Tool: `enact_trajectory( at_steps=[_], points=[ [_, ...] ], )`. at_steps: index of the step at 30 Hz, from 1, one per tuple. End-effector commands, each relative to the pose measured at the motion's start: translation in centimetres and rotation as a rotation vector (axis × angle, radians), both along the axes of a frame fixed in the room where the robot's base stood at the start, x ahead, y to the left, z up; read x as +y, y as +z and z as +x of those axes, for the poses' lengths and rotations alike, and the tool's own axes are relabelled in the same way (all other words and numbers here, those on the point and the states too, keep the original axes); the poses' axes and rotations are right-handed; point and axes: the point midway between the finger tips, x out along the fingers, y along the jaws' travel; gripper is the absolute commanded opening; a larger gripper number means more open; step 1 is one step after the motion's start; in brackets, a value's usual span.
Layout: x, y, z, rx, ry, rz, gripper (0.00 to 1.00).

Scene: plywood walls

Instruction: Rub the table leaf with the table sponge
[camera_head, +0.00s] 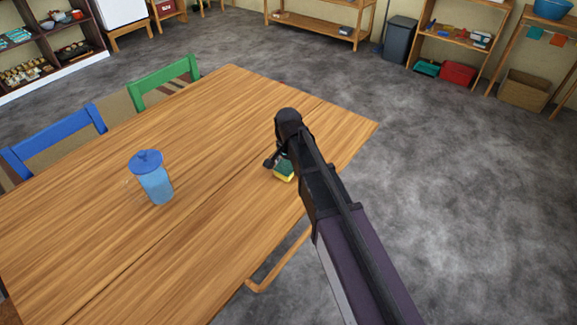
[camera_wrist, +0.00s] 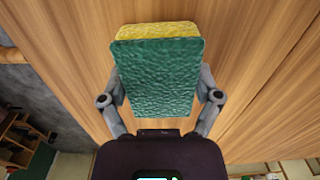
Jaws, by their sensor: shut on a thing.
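The table sponge is yellow with a green side. In the head view the sponge (camera_head: 284,172) shows at the right part of the wooden table, partly hidden by my arm. In the wrist view the sponge (camera_wrist: 157,72) fills the middle, green face toward the camera. My gripper (camera_wrist: 158,95) is shut on it, one finger at each side. The gripper (camera_head: 277,162) is low over the table leaf (camera_head: 335,122), the strip beyond the long seam. I cannot tell if the sponge touches the wood.
A blue lidded jug (camera_head: 153,180) stands on the table, left of my gripper. A green chair (camera_head: 165,82) and a blue chair (camera_head: 55,140) are at the far left side. The grey floor to the right is clear.

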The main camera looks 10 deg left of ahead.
Motion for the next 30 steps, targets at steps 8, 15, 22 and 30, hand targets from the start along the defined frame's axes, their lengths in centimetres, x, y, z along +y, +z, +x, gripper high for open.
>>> enact_trajectory(
  at_steps=[8,15,22,30],
  points=[
    [0.7,0.1,-1.7,0.002,0.001,0.001,0.43],
    [1.4,0.2,-2.9,0.001,0.001,0.000,0.43],
    [1.6,0.2,-3.3,0.000,0.000,0.000,0.43],
    [1.6,0.1,-3.3,0.000,0.000,0.000,0.43]
  ],
)
